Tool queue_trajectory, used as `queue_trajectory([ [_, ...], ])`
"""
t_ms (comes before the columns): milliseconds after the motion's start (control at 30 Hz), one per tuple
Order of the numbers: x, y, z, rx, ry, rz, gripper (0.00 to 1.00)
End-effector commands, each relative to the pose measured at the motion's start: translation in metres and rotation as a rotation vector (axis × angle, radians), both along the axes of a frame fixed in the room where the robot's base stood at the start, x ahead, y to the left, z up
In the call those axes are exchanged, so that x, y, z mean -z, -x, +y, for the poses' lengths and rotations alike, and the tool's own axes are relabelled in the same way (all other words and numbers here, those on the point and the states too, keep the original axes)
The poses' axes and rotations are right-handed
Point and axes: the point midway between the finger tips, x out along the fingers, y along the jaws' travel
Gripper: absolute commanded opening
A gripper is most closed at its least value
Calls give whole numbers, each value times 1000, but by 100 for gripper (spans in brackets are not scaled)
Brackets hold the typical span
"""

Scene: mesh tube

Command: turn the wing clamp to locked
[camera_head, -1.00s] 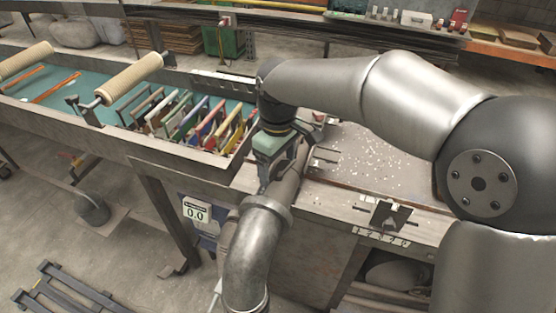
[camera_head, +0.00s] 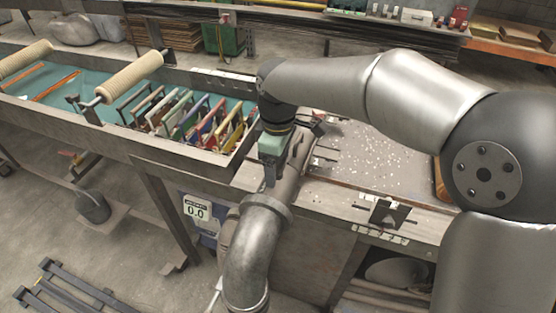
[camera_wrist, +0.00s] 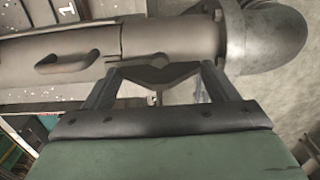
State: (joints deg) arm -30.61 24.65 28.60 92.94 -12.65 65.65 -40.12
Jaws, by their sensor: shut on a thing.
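The wing clamp (camera_wrist: 158,74) shows in the wrist view as a dark, shallow V-shaped piece against the side of a grey metal tube (camera_wrist: 170,38). My gripper (camera_wrist: 157,78) has one finger at each end of the wing and is shut on it. In the head view my gripper (camera_head: 271,177) points down at the tube, just behind the flange of a big pipe elbow (camera_head: 250,255). There the clamp is hidden by my gripper, and I cannot read its lock position.
A trough with several coloured frames (camera_head: 195,120) lies to the left. A worn bench top (camera_head: 375,155) with pale flecks is to the right, with a small dark bracket (camera_head: 390,213) on its front edge. A 0.0 display (camera_head: 197,207) hangs below the trough.

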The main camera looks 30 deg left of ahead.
Motion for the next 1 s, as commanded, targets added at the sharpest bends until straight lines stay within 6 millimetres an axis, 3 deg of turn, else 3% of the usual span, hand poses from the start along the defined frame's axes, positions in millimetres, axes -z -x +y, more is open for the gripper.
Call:
queue_trajectory([
  [67, 0, 0, 0, -3, 0, -1, 57],
  [100, 0, 0, 0, -3, 0, -1, 83],
  [167, 0, 0, 0, -3, 0, -1, 99],
  [433, -1, 0, 0, -1, 0, -1, 100],
  [567, -12, -1, 1, 0, -3, -3, 100],
  [667, -29, -1, 1, 1, -5, -3, 100],
  [1000, -113, 0, 1, -1, -5, -4, 100],
])
